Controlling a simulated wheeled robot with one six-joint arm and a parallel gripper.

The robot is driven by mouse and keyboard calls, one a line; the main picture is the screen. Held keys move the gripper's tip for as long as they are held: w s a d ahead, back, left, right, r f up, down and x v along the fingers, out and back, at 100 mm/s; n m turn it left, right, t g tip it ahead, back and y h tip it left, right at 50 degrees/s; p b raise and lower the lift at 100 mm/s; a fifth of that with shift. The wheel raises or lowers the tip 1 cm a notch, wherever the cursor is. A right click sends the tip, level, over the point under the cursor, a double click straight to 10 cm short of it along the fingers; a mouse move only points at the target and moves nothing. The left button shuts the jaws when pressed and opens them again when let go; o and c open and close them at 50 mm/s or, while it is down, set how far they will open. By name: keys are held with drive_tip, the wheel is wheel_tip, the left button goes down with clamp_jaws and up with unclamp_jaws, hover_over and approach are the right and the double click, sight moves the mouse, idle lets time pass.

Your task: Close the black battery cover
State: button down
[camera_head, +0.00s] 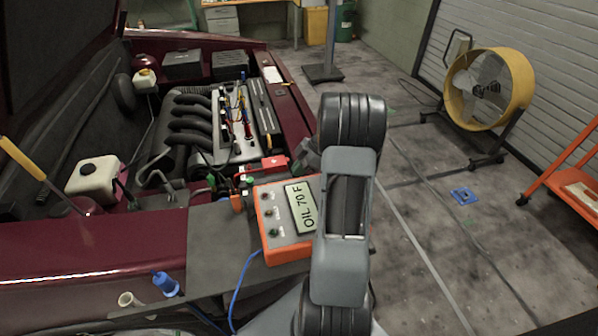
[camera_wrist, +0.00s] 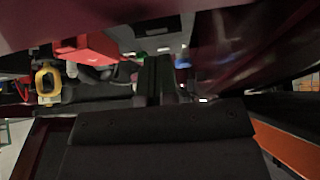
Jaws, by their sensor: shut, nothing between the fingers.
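My gripper shows in the wrist view (camera_wrist: 157,78) as two dark fingers held together, with nothing seen between them. In the head view my arm hides most of it, and it reaches toward the right edge of the engine bay. A red cover (camera_head: 274,163) lies close to the gripper's left; a red block also shows in the wrist view (camera_wrist: 86,48). I cannot pick out the black battery cover for certain. It is hidden by my arm or lost among dark parts, and whether the gripper touches it cannot be told.
An orange tester (camera_head: 288,222) reading "OIL 70 F" sits on the front ledge. The black engine (camera_head: 190,125) fills the bay, with a white reservoir (camera_head: 97,177) at left. A yellow fan (camera_head: 488,88) stands at the right. The floor (camera_head: 425,190) between is mostly clear.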

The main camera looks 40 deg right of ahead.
drive_tip(key=v, duration=1.2)
drive_tip(key=shift+r, duration=0.45)
